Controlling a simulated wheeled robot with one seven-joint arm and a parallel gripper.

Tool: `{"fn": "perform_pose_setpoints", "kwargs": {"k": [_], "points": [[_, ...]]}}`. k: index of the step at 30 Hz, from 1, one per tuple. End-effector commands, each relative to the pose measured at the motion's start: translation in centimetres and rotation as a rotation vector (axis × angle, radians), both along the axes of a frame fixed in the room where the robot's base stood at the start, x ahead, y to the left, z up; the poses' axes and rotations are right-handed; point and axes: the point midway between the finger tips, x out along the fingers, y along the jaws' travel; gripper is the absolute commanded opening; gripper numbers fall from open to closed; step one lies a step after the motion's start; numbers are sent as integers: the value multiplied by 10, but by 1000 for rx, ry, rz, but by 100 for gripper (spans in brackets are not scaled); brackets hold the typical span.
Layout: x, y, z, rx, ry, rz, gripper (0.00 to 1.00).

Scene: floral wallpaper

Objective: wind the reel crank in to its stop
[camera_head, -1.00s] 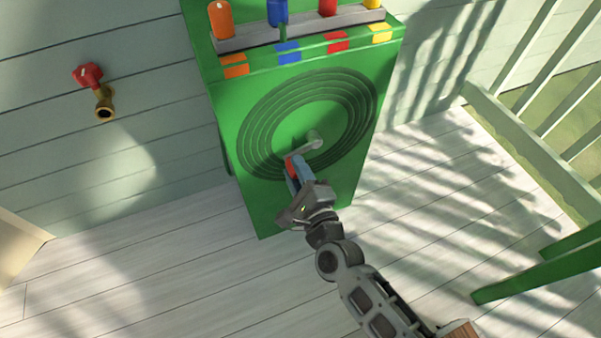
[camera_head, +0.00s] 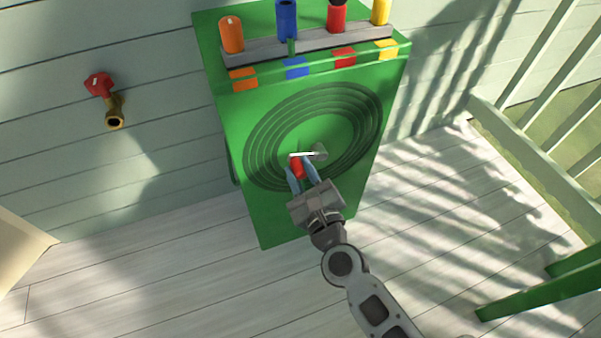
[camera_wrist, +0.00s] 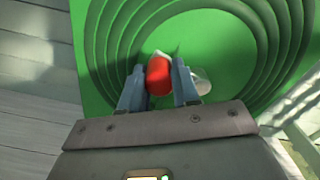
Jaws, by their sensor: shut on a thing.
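The green reel box (camera_head: 300,110) stands against the wall with dark concentric rings on its front. The crank's grey hub (camera_head: 319,152) sits at the middle of the rings. Its pale arm (camera_head: 303,154) points left from the hub to a red handle (camera_head: 297,167). My gripper (camera_head: 301,169) is shut on the red handle, with a blue-grey finger on each side. In the wrist view the red handle (camera_wrist: 158,76) lies between the fingers, with part of the grey hub (camera_wrist: 201,81) to the right. The crank's stop cannot be made out.
On top of the box a grey rack holds orange (camera_head: 231,35), blue (camera_head: 286,18), red (camera_head: 337,17) and yellow (camera_head: 380,10) pieces. A brass tap with a red handle (camera_head: 99,86) is on the wall. Green furniture (camera_head: 545,290) stands at lower right. The floor around the box is clear.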

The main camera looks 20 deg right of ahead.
Motion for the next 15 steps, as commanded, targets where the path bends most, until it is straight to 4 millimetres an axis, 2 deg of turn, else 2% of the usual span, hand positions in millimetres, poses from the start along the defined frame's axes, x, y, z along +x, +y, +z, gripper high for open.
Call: {"fn": "perform_pose_setpoints", "kwargs": {"k": [14,15], "points": [[-1,-1,0,12,2,-1,0],[-1,-1,0,11,1,-2,35]]}}
